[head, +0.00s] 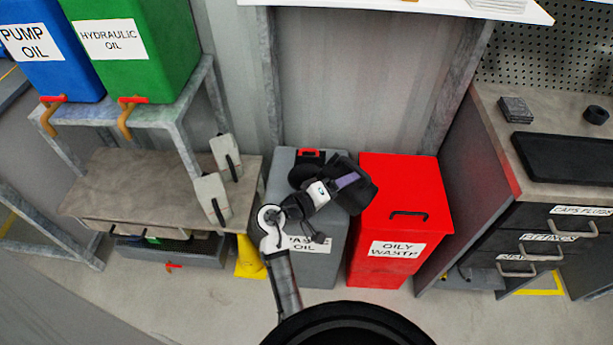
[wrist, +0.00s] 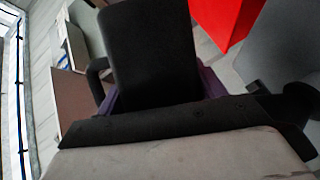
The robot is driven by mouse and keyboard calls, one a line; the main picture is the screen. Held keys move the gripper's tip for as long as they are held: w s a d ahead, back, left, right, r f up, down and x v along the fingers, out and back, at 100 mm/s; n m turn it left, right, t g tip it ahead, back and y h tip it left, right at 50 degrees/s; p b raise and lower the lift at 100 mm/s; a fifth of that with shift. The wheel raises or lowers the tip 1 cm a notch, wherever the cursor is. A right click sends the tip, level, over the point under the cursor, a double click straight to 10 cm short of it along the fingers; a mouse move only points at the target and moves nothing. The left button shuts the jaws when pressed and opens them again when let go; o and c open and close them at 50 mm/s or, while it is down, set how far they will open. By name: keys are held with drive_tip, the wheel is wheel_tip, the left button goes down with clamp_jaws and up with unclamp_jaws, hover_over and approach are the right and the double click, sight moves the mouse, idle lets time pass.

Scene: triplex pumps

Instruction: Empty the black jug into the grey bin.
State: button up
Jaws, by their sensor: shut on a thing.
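The black jug (head: 366,197) is held in my gripper (head: 345,182) above the gap between the grey bin and the red bin. The jug looks tilted in the head view. In the wrist view the jug (wrist: 150,50) fills the upper middle, between the purple fingers of my gripper (wrist: 155,98). The jug's mouth and contents cannot be seen. The grey bin (head: 318,270), labelled waste oil, stands below and left of the jug. My arm and the jug partly hide its top and label. A black-and-red fitting shows at its back edge.
The red oily waste bin (head: 400,190) stands right beside the grey bin, lid closed with a black handle. A workbench (head: 490,110) with drawers is at right. A yellow object (head: 250,258) is left of the grey bin.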

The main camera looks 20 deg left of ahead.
sight(334, 175)
drive_tip(key=shift+r+p, duration=0.3)
drive_tip(key=shift+p, duration=0.05)
idle(1.1)
drive_tip(key=shift+w+a+r+n+t+h+p, duration=0.2)
drive_tip(key=shift+a+r+n+p, duration=0.15)
drive_tip(key=shift+a+n, duration=0.2)
drive_tip(key=shift+w+a+r+n+t+h+p, duration=0.1)
drive_tip(key=shift+a+r+n+h+p, duration=0.2)
drive_tip(key=shift+a+n, duration=0.2)
idle(2.2)
drive_tip(key=shift+a+r+n+p, duration=0.2)
drive_tip(key=shift+n+p, duration=0.15)
drive_tip(key=shift+p, duration=0.15)
idle(0.9)
